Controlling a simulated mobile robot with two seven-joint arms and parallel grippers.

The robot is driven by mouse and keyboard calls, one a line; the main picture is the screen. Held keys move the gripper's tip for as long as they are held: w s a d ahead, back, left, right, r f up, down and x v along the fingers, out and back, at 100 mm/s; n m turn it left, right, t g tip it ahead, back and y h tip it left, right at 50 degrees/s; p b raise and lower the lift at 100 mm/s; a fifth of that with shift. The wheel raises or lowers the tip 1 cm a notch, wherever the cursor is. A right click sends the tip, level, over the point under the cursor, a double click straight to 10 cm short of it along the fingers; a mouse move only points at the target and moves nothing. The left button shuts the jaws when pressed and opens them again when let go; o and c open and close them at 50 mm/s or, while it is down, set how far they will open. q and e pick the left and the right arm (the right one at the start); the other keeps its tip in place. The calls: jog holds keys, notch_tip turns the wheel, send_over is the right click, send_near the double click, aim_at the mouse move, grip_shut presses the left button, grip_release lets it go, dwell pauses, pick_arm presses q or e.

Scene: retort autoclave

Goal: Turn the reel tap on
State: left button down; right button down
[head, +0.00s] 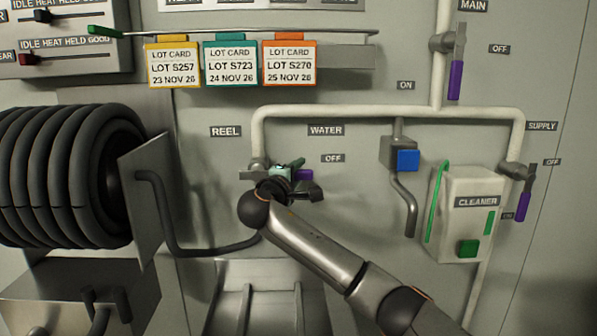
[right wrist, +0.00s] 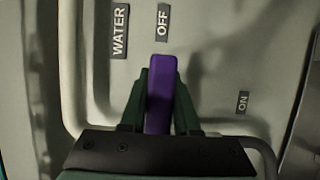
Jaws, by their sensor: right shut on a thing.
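The reel tap (head: 258,165) sits on the left drop of the cream pipe, under the REEL label (head: 225,132). Its purple handle (head: 304,175) points right, below the OFF label (head: 332,158). My right gripper (head: 291,172) is at the handle, shut on it, and hides part of it. In the right wrist view the purple handle (right wrist: 160,95) lies between the two green fingers of my right gripper (right wrist: 160,100). An OFF label (right wrist: 164,22) is just past the handle's tip there, and an ON label (right wrist: 242,102) is to the right. My left gripper is not in view.
A black coiled hose (head: 60,180) is at the left. The cleaner box (head: 465,225), a blue-buttoned valve (head: 407,160) and two other purple-handled taps, main (head: 456,80) and supply (head: 523,206), are at the right. Lot cards hang on a rail (head: 345,55) above.

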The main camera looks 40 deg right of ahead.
jog(key=shift+f, duration=0.2)
